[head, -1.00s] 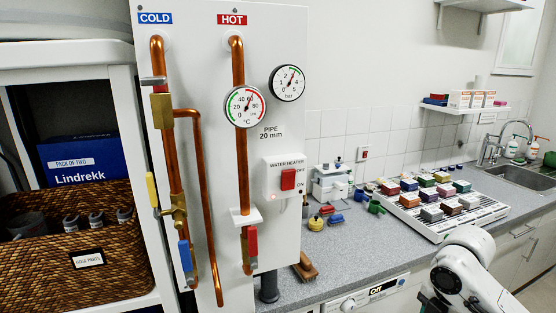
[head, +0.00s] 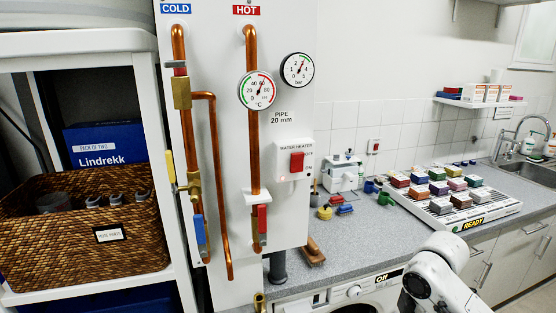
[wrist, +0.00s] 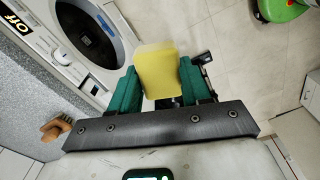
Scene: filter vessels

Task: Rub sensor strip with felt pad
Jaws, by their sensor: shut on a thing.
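My gripper (wrist: 160,85) shows in the wrist view with its two green fingers shut on a yellow pad (wrist: 157,68). The pad is a soft-edged block, its face toward the camera, and it sticks out beyond the fingers. I take it as the felt pad. It is held in the air above the floor, beside a front-loading machine (wrist: 88,38). The lower part of the pad is hidden by the fingers. In the head view the gripper and pad are out of sight. I cannot make out a sensor strip in either view.
The grey counter (head: 370,235) holds a wide tray (head: 478,213) of coloured blocks marked READY, small coloured caps and a wooden brush (head: 314,252). The pipe board (head: 225,140) and a shelf unit with a wicker basket (head: 60,240) stand left. A green object (wrist: 283,10) is on the floor.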

